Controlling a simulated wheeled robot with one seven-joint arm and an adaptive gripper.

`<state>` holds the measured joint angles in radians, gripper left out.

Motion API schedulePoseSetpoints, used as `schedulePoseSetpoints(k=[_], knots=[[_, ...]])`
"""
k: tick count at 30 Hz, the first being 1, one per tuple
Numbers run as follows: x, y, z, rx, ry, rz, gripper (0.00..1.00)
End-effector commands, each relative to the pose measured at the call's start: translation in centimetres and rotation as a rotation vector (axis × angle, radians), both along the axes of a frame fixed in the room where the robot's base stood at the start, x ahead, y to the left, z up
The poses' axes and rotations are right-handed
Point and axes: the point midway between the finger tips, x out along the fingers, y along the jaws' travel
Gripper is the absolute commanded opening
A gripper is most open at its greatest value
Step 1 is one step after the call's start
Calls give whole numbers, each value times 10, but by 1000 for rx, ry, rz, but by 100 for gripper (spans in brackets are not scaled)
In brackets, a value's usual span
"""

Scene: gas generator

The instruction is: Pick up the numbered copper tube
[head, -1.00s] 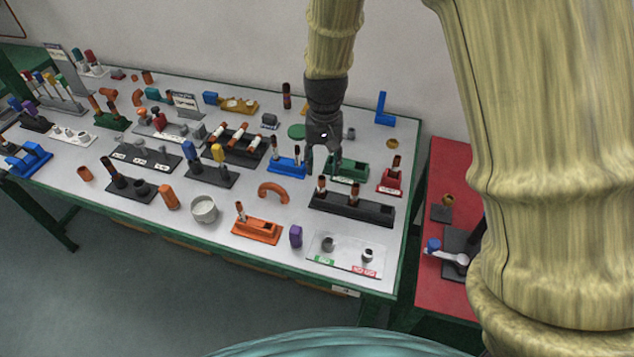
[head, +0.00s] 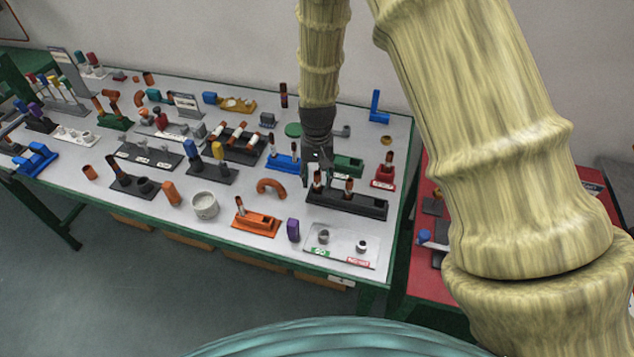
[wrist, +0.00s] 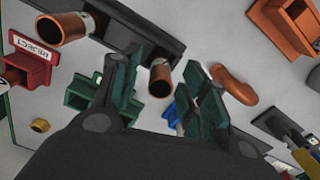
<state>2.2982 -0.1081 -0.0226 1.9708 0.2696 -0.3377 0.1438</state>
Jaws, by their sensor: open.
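Two copper tubes stand upright in a long black holder (head: 345,204) near the table's front right. The left tube (head: 318,182) is just below my gripper (head: 317,160); the right tube (head: 349,188) stands apart from it. In the wrist view, the left tube (wrist: 160,80) shows between the two spread fingers of my open gripper (wrist: 163,72), with a pale band near its far end. The right tube (wrist: 62,29) shows at upper left, also with a pale band. I cannot read any numbers. I cannot tell whether the fingers touch the left tube.
A green holder (head: 347,166) and a red REJECT holder (head: 383,182) are close behind. A blue holder (head: 284,163) and a curved copper pipe (head: 271,187) are to the left.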

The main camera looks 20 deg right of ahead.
Motion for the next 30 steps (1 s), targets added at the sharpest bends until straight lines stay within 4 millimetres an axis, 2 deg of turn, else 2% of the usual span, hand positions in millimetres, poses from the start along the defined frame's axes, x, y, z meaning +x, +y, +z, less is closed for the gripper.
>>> schedulePoseSetpoints(k=[8,16,30], knots=[[0,0,-1,0,-1,0,44],[0,0,-1,0,-1,0,0],[0,0,3,1,-1,0,0]])
